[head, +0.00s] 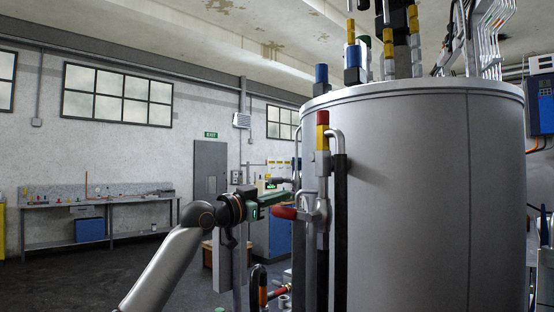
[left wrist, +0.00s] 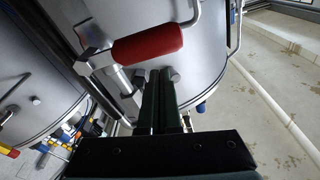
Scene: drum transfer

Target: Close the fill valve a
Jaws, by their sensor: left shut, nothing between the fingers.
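The fill valve's red handle (head: 284,213) points left from a grey valve body (head: 319,214) on the pipework in front of the large grey tank. In the left wrist view the red handle (left wrist: 148,43) lies across the picture just beyond my fingertips. My left gripper (head: 289,196) reaches in from the left, close to the handle and slightly above it in the head view. Its two dark fingers are together with nothing between them, as the left wrist view (left wrist: 163,74) also shows. I cannot tell whether the fingers touch the handle. My right gripper is not in view.
The large grey tank (head: 415,190) fills the right side. Vertical pipes with a red and yellow banded fitting (head: 322,132) stand close to the handle. A workbench (head: 100,202) and a door (head: 210,168) are far back on the left, with open floor before them.

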